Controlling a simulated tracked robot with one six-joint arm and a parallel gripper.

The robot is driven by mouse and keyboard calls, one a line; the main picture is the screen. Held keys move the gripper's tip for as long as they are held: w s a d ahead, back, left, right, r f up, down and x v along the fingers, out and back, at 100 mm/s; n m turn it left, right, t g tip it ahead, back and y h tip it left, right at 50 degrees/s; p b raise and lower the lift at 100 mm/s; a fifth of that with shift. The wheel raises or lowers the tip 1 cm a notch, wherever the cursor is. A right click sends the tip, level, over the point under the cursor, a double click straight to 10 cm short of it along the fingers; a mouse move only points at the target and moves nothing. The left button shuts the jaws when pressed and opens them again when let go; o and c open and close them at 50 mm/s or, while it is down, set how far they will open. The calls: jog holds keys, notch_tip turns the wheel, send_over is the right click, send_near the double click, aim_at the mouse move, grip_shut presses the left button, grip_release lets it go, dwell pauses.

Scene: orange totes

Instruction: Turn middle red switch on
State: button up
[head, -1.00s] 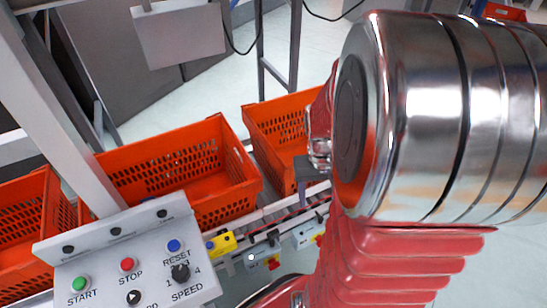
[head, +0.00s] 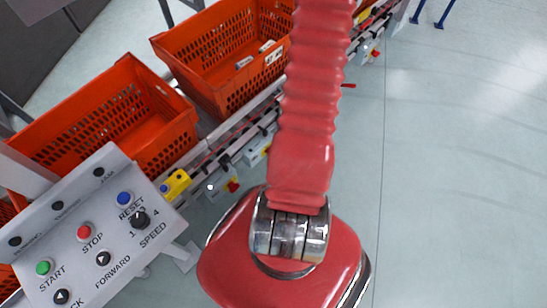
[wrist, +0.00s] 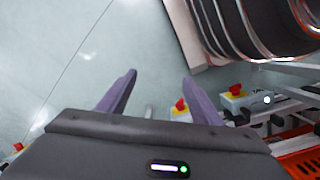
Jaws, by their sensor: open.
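Red switches on small yellow-and-white boxes line the conveyor side. In the head view one red switch (head: 233,187) is at the near box and another (head: 375,53) is far up the rail. In the wrist view a red switch (wrist: 180,106) shows between my fingertips, apart from them, another (wrist: 236,90) is just right of the right finger, and a third (wrist: 18,147) is at the lower left edge. My gripper (wrist: 158,86) is open and empty, with two purple fingers. It is out of the head view. I cannot tell which way the switches are turned.
Orange totes (head: 58,92) stand on the conveyor at the left. A control panel (head: 140,228) with buttons and a speed knob is at the lower left. A yellow box (head: 174,184) sits on the rail. The floor (head: 450,180) at right is clear.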

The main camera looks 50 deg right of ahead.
jog(key=s+a+f+n+t, duration=0.15)
jog(key=s+f, duration=0.35)
jog(key=f, duration=0.8)
jog(key=s+a+f+n+t, duration=0.15)
jog(key=s+f, duration=0.35)
jog(key=f, duration=0.8)
jog(key=w+a+f+n+t+h, duration=0.15)
jog(key=a+f+t, duration=0.35)
jog(key=f, duration=0.6)
jog(key=w+a+f+n+t+h, duration=0.1)
jog(key=w+a+n+t, duration=0.15)
jog(key=w, duration=0.35)
jog(key=w+d+r+n+t+h, duration=0.4)
jog(key=w+r+n+t, duration=0.1)
jog(key=r, duration=0.4)
jog(key=shift+w+r, duration=0.15)
jog(key=shift+w, duration=0.05)
jog(key=shift+w+t, duration=0.1)
jog(key=shift+t, duration=0.15)
jog(key=x, duration=1.3)
jog(key=shift+w+d, duration=0.2)
jog(key=shift+w, duration=0.1)
